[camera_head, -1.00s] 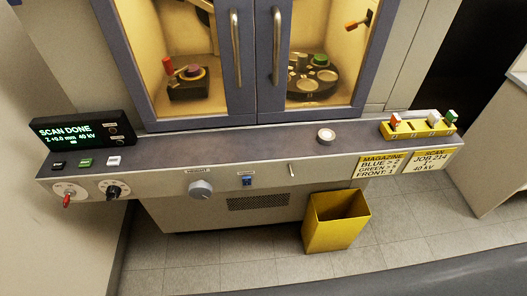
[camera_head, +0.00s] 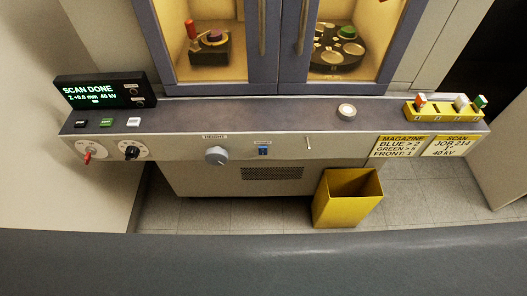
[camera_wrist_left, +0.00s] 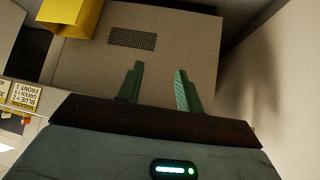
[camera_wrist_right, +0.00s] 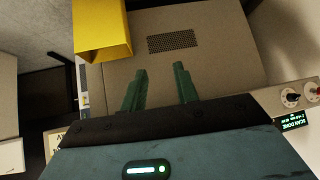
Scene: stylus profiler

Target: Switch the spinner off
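The machine's front panel (camera_head: 180,146) carries the controls. A blue rocker switch (camera_head: 263,151) sits near its middle under a small label I cannot read. A large grey knob (camera_head: 217,155) is to its left and a small upright metal lever (camera_head: 309,143) to its right. At the left end are a red-handled switch (camera_head: 87,157) and a black knob (camera_head: 131,153). I cannot tell from the labels which control belongs to the spinner. My left gripper (camera_wrist_left: 158,80) and right gripper (camera_wrist_right: 160,80) are open and empty, with the machine's lower front behind them; neither shows in the head view.
A display (camera_head: 103,92) reads SCAN DONE above several buttons. A white round button (camera_head: 346,111) and a yellow rack (camera_head: 412,112) of coloured pieces are on the ledge. A yellow bin (camera_head: 347,202) stands on the floor. Glass doors (camera_head: 283,50) are closed.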

